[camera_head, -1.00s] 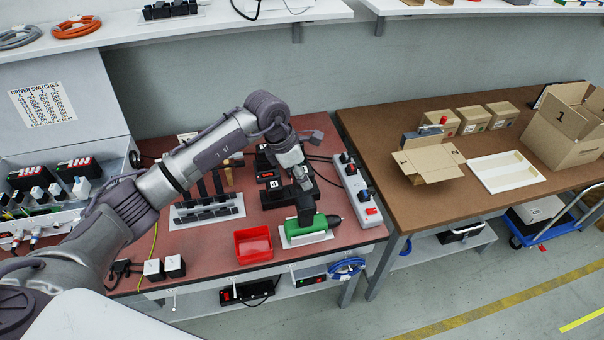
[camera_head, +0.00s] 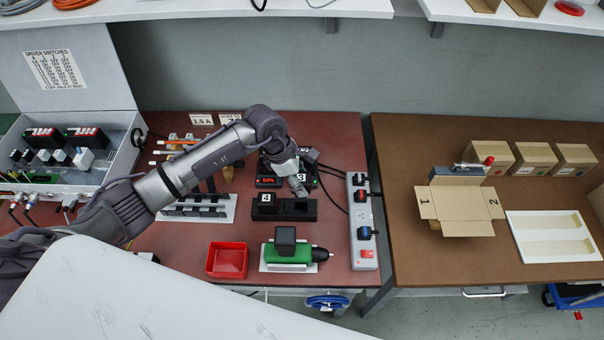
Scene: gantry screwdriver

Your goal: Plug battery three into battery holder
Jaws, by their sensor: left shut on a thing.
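My left gripper (camera_head: 299,184) points down over the back right of the red-brown bench. It is shut on a small dark battery, which the fingers mostly hide; its number cannot be read. It is at the right-hand charger, just behind the black battery holder (camera_head: 297,210). Another black battery (camera_head: 266,200) with a white number label stands in the left part of the holder; the holder's right part looks empty. A green screwdriver (camera_head: 289,252) lies on a white stand in front, with a dark block on top of it. My right gripper is not in view.
A charger display (camera_head: 267,181) glows red behind the holder. A white power strip (camera_head: 362,225) stands at the right. A red tray (camera_head: 227,260) and a black rack (camera_head: 198,208) stand at the left. Cables run behind the gripper. An open carton (camera_head: 458,208) is on the right table.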

